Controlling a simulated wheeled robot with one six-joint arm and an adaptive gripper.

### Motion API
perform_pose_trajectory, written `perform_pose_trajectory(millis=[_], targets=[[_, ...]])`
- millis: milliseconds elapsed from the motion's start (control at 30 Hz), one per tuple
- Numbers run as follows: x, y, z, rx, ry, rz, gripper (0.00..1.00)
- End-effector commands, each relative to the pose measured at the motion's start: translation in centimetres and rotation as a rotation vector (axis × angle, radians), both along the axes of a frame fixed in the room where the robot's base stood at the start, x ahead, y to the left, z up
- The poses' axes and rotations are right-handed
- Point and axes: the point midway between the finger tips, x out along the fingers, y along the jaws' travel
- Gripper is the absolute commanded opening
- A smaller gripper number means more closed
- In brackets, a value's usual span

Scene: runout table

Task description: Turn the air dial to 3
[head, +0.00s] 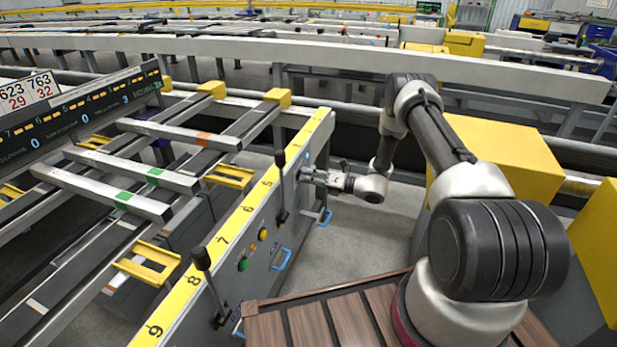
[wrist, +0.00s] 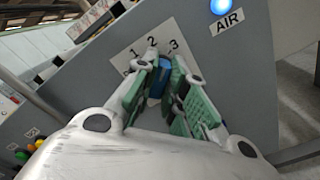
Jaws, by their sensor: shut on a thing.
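The air dial (wrist: 159,82) is a blue knob on a white plate (wrist: 134,52) marked 1, 2 and 3, with a further mark at the left hidden by a finger. My gripper (wrist: 161,82) is shut on the dial, with green-padded fingers on both sides of it. The knob seems to stand below the 2, but I cannot tell exactly which number it points at. A lit blue lamp (wrist: 221,6) and an AIR label (wrist: 226,22) are above right of the dial. In the head view my gripper (head: 307,176) reaches the grey panel (head: 291,190), and its fingers hide the dial.
Black-handled levers (head: 280,160) and (head: 202,259) stand along the panel, left of my gripper. Grey floor (head: 375,235) lies open below my arm.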

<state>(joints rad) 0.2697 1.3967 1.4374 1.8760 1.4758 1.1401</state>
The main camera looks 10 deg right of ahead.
Motion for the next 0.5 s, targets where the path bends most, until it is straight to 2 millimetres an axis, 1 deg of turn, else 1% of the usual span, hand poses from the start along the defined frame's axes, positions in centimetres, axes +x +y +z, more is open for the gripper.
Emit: perform_pose_trajectory(millis=[200, 500], targets=[[-0.05, -0.11, -0.17, 0.065, 0.101, -0.001, 0.0], [-0.04, -0.12, -0.19, 0.106, 0.164, -0.001, 0.0]])
